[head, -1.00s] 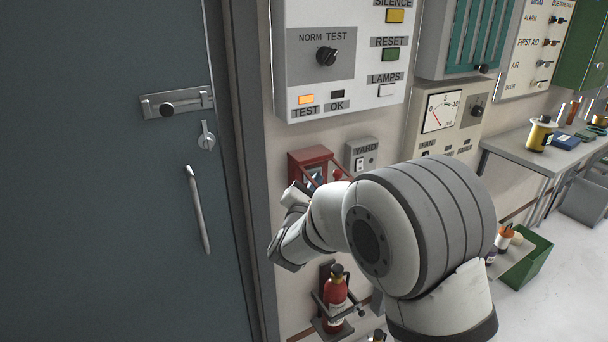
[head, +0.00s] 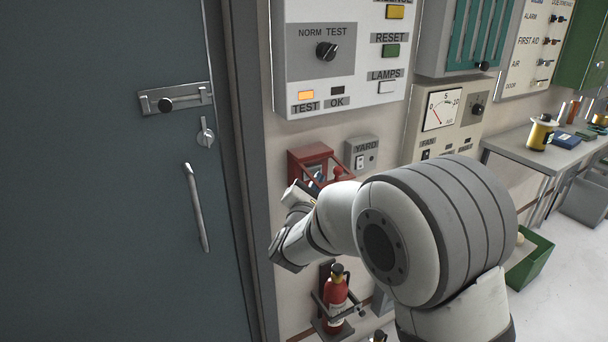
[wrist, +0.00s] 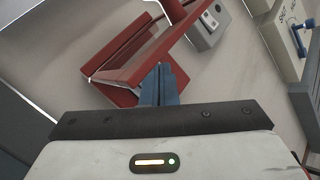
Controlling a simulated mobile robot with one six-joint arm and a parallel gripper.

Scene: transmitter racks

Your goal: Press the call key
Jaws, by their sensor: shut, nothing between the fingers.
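A red box (head: 310,155) is fixed to the wall below the test panel, and my wrist partly covers it in the head view. In the wrist view the red box (wrist: 125,73) fills the upper middle, tilted, with its angled red sides showing. My gripper (wrist: 159,70) is shut and empty, its blue fingers overlapping the box's near edge. I cannot tell whether they touch it. No key marked as a call key can be made out; the inside of the box is mostly hidden.
A grey YARD switch box (head: 362,155) sits just right of the red box. The test panel (head: 340,90) is above. A red extinguisher (head: 336,290) hangs below my wrist. A grey door (head: 100,220) stands at left.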

